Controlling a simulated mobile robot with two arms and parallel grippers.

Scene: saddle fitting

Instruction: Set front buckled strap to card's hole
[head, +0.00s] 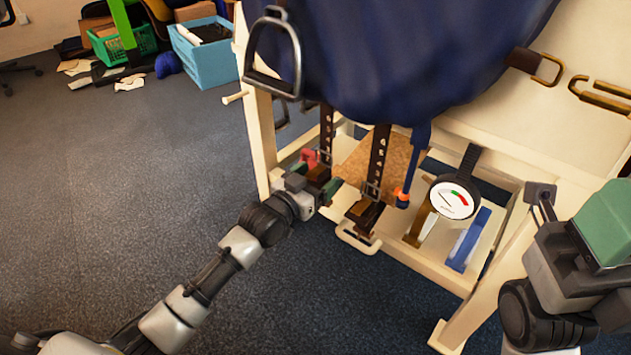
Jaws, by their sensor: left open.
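Two dark straps with rows of holes hang below the blue cover (400,60). The nearer strap (378,155) runs down to a buckle (371,190) above a brown block. The other strap (326,130) hangs to its left, its lower end partly hidden by my left gripper (326,184). I cannot tell which strap is the front one. My left gripper is open, left of the nearer strap's buckle; whether it touches anything is unclear. My right arm (565,265) is at the right; its jaw state cannot be made out. I cannot pick out a card with readable marks.
A round dial gauge (453,199) on a black band stands right of the straps. A metal stirrup (272,55) hangs upper left. The pale wooden frame (450,275) and its legs surround the straps. Blue (203,55) and green crates stand far back. The left floor is clear.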

